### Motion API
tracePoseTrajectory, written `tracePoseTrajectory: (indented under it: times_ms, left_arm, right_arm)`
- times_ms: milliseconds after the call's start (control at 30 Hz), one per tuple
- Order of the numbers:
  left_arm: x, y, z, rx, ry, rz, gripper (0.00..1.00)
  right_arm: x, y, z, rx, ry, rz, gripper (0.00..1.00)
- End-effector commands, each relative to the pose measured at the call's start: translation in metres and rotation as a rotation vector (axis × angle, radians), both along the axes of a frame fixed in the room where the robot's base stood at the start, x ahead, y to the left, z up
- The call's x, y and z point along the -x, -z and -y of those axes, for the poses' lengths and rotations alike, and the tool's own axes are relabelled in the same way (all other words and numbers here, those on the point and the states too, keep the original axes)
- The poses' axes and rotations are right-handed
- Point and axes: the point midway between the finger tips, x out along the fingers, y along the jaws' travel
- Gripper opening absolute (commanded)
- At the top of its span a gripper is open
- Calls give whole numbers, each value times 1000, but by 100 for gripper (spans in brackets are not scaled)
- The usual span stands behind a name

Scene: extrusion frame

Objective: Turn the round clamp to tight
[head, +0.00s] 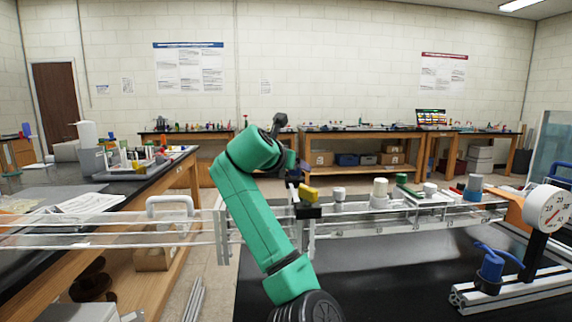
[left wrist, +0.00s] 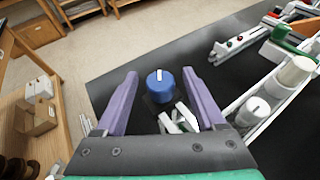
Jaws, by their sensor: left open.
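The round clamp appears as a blue round knob (left wrist: 160,88) with a short white mark on its top, in the left wrist view. The mark points roughly up and down in that picture. My left gripper (left wrist: 160,74) is open, with one purple finger on each side of the knob in the picture. The knob shows no contact with either finger; how far below the tips it lies I cannot tell. Pale metal parts sit just below the knob, partly hidden by the gripper. My right gripper is out of view.
A dial gauge (head: 547,209) and a blue clamp (head: 491,268) stand at right. The black tabletop (head: 380,280) in front is largely clear.

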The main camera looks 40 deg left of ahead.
Motion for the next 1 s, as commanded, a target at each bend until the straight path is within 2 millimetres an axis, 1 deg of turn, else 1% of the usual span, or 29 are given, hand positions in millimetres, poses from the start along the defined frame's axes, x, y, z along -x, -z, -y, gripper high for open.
tracePoseTrajectory:
  times_ms: [167,333,433,500,600,700,1000]
  left_arm:
    - [32,-13,11,-3,-3,6,72]
    - [73,-30,26,0,-3,9,72]
    - [95,-40,35,-1,-3,7,72]
    - [105,-50,41,2,1,12,72]
    - [115,-53,44,1,1,8,72]
    - [120,-53,45,1,1,4,72]
    - [120,-53,44,0,-1,1,72]
  right_arm:
    - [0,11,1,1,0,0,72]
    - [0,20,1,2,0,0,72]
    - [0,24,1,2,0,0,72]
    - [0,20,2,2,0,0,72]
    - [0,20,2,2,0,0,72]
    - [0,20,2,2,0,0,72]
    - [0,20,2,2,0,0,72]
